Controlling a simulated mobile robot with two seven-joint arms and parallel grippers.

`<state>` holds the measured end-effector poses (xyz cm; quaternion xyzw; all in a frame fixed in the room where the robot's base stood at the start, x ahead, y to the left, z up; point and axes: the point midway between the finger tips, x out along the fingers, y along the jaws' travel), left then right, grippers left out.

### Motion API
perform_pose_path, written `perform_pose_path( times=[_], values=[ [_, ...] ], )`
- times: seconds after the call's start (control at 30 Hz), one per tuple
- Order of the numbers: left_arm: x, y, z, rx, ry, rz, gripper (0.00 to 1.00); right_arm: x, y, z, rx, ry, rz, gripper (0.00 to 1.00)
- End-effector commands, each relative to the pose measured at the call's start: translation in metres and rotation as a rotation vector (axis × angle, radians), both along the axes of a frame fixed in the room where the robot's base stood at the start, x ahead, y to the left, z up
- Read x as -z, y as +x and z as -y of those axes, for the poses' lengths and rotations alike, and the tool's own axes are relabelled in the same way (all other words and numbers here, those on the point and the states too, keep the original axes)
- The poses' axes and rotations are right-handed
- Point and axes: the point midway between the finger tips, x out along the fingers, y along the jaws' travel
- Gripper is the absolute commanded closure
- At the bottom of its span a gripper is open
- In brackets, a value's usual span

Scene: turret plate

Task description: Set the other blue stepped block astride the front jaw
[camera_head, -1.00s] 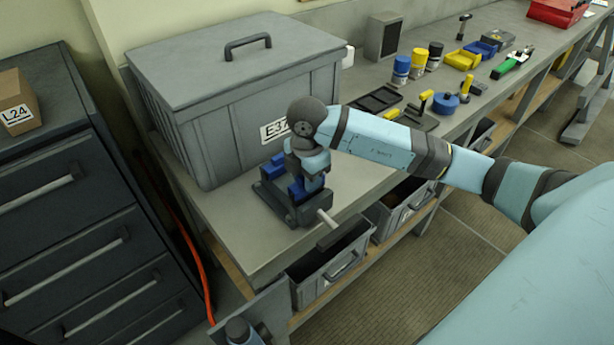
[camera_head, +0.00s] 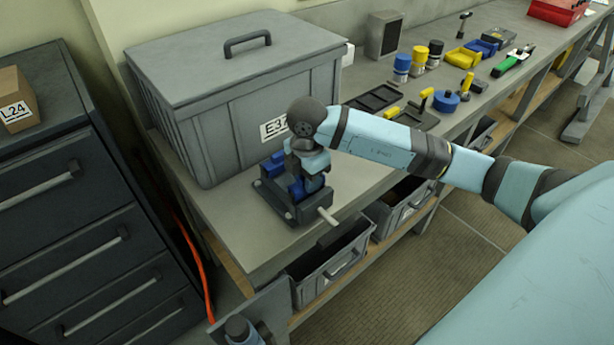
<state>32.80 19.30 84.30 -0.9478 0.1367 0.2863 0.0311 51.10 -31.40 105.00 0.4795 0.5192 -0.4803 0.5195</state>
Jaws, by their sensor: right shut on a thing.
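A dark vise (camera_head: 287,206) stands on the grey bench near its front left corner, with a pale handle bar (camera_head: 327,215) sticking out at its front. One blue stepped block (camera_head: 273,167) sits at the back part of the vise. My right gripper (camera_head: 305,180) points down over the front of the vise. It is shut on the other blue stepped block (camera_head: 297,189), which is partly hidden by the gripper. I cannot tell whether this block touches the front jaw. My left gripper is not clearly in view.
A large grey lidded bin (camera_head: 235,100) stands close behind the vise. Black trays (camera_head: 373,101), a blue tape roll (camera_head: 446,101) and several paint cans (camera_head: 402,67) lie farther right on the bench. Open grey drawers (camera_head: 330,268) hang below the bench edge.

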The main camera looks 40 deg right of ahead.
Motion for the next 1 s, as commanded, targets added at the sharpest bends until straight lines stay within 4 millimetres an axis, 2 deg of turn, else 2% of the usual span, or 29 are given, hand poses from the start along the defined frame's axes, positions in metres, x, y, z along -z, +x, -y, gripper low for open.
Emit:
perform_pose_path(
  times=[0.97,1.0],
  values=[
    [0.0032,0.0002,-0.0003,-0.001,0.000,0.001,0.57,0.0059,0.0000,0.0000,0.000,0.000,0.000,0.91],
    [0.0034,0.0003,-0.0003,-0.001,0.001,0.000,0.57,0.0059,0.0000,0.0000,0.000,0.000,0.000,0.65]
  ],
)
